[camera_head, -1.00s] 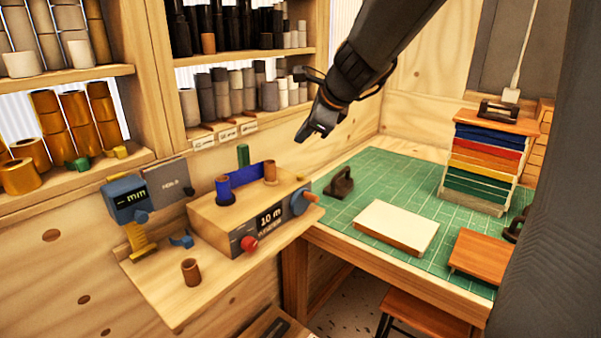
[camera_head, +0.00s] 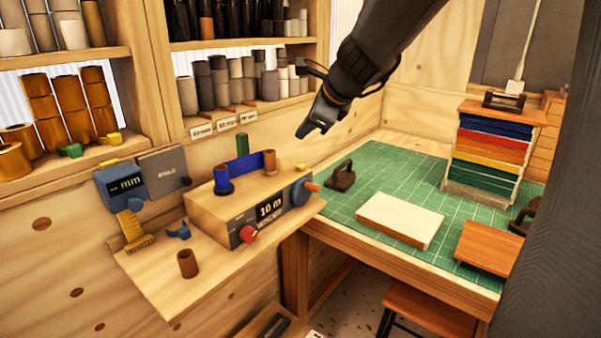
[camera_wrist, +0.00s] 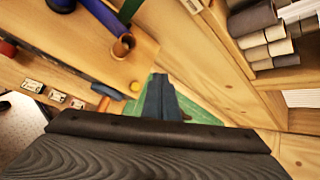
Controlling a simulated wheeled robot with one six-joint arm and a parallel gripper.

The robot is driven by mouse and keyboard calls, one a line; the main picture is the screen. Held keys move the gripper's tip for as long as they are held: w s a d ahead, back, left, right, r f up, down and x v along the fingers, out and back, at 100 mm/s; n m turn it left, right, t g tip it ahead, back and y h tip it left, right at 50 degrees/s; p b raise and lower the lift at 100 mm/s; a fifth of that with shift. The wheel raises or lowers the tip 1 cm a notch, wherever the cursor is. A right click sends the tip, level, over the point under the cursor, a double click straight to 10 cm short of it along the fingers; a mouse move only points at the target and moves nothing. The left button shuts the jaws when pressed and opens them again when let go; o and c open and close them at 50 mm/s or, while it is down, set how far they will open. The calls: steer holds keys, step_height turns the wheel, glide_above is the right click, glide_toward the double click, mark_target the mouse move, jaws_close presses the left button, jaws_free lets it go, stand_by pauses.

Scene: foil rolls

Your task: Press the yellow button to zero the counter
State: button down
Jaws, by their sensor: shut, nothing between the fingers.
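The yellow button (camera_head: 301,167) is a small dome on the top right end of the wooden counter box (camera_head: 205,205). The box's dark display (camera_head: 270,209) reads "10 m". My gripper (camera_head: 302,134) hangs above the button and a little behind or beside it, apart from it, with its fingers together and empty. In the wrist view the yellow button (camera_wrist: 135,86) lies just left of the shut fingertips (camera_wrist: 160,78), over the wooden top. The exact height gap is hard to tell.
On the box stand a blue spool (camera_head: 222,179), a blue strip and a brown tube (camera_head: 269,161). A red knob (camera_head: 249,234) and a blue dial with an orange handle (camera_head: 303,190) stick out. A blue gauge (camera_head: 125,190) stands left. Shelves with rolls rise behind.

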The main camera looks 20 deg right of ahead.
steer(key=shift+f+b, duration=2.4)
steer(key=shift+f, duration=0.45)
steer(key=shift+f, duration=0.1)
steer(key=shift+f+b, duration=0.3)
steer(key=shift+b, duration=0.05)
steer(key=shift+f+b, duration=0.4)
steer(key=shift+f, duration=0.1)
stand_by(0.4)
steer(key=shift+r, duration=0.1)
steer(key=shift+r+p, duration=0.85)
steer(key=shift+p, duration=0.1)
step_height(320, 180, up, 5)
steer(key=p, duration=0.5)
